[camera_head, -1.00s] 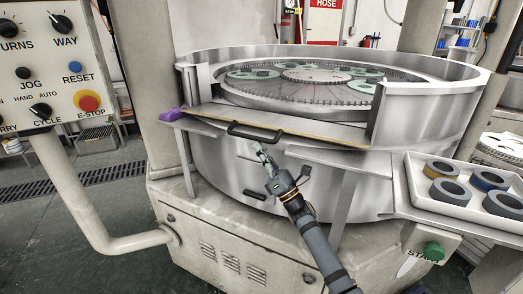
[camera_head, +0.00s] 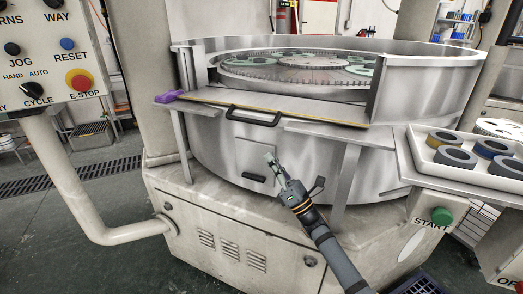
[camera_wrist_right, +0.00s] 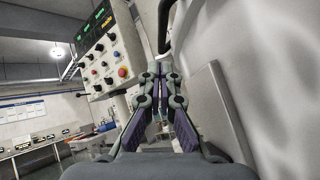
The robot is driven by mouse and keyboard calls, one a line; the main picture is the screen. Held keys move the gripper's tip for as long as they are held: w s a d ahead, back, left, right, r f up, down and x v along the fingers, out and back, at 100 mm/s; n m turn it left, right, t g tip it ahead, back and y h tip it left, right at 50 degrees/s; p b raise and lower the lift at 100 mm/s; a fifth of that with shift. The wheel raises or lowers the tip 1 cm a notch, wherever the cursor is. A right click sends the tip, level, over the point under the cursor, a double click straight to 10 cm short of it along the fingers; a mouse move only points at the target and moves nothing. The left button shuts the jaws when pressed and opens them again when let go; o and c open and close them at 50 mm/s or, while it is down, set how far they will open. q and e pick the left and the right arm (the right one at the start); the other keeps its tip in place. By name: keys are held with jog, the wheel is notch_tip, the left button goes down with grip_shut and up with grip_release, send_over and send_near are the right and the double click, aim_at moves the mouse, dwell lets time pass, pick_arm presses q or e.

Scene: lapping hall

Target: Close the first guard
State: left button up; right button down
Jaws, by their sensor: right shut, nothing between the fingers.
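The guard (camera_head: 290,104) is a flat metal panel with a yellow front edge, at the gap in the machine's round wall. It lies folded out roughly level, so the gap above it is open. Its black bar handle (camera_head: 254,117) hangs at its front edge. My right gripper (camera_head: 268,158) is shut and empty, below and slightly right of the handle, apart from it, in front of the drum. In the right wrist view my gripper (camera_wrist_right: 160,70) points up, with a black bar (camera_wrist_right: 165,22), likely the handle, beyond the fingertips. My left gripper is not in view.
A purple item (camera_head: 169,96) lies at the guard's left end. A control panel (camera_head: 45,50) on a bent post stands left. A white tray (camera_head: 440,155) with several rings sits right, above a green START button (camera_head: 441,217). A small black handle (camera_head: 254,177) is on the drum.

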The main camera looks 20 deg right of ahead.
jog(key=v, duration=0.2)
jog(key=shift+s+f, duration=0.2)
jog(key=shift+s, duration=0.15)
